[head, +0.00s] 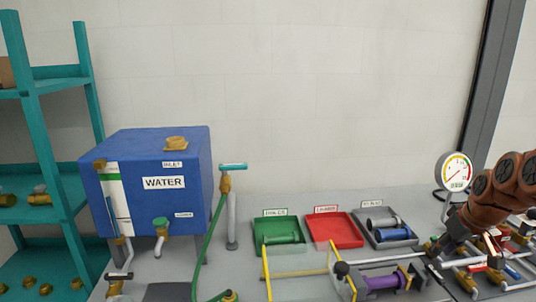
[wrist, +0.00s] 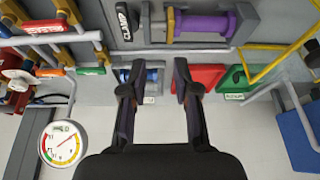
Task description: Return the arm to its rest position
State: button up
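My arm (head: 500,192) comes in from the right edge of the head view, over the pipework at the right of the bench. My gripper (wrist: 157,80) shows in the wrist view with its two dark fingers spread apart. Nothing is held between them. Through the gap I see part of the grey tray with a blue cylinder (wrist: 154,76), beyond the fingertips. In the head view the gripper end is dark and small, close above the pipes, and its fingers are hard to make out.
A pressure gauge (head: 455,172) stands beside my arm. Green (head: 263,250), red (head: 345,238) and grey (head: 398,243) trays lie on the bench. Yellow rails and a purple cylinder (head: 382,282) are in front. A blue water tank (head: 150,200) and teal shelf (head: 48,160) stand left.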

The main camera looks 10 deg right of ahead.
jog(key=s+a+n+g, duration=0.1)
jog(key=s+a, duration=0.3)
jog(key=a, duration=0.8)
jog(key=s+a+n+g, duration=0.15)
jog(key=s+a, duration=0.25)
jog(key=a, duration=0.8)
jog(key=s+a+f+m+g, duration=0.1)
jog(key=s+a+f+g, duration=0.1)
jog(key=s, duration=0.7)
jog(key=s+a+f+m+g, duration=0.1)
jog(key=s+a+f, duration=0.3)
jog(key=s, duration=0.5)
jog(key=shift+s+a+f+m+g, duration=0.3)
jog(key=shift+a+f+m+g, duration=0.05)
jog(key=shift+a, duration=0.3)
jog(key=shift+c, duration=0.2)
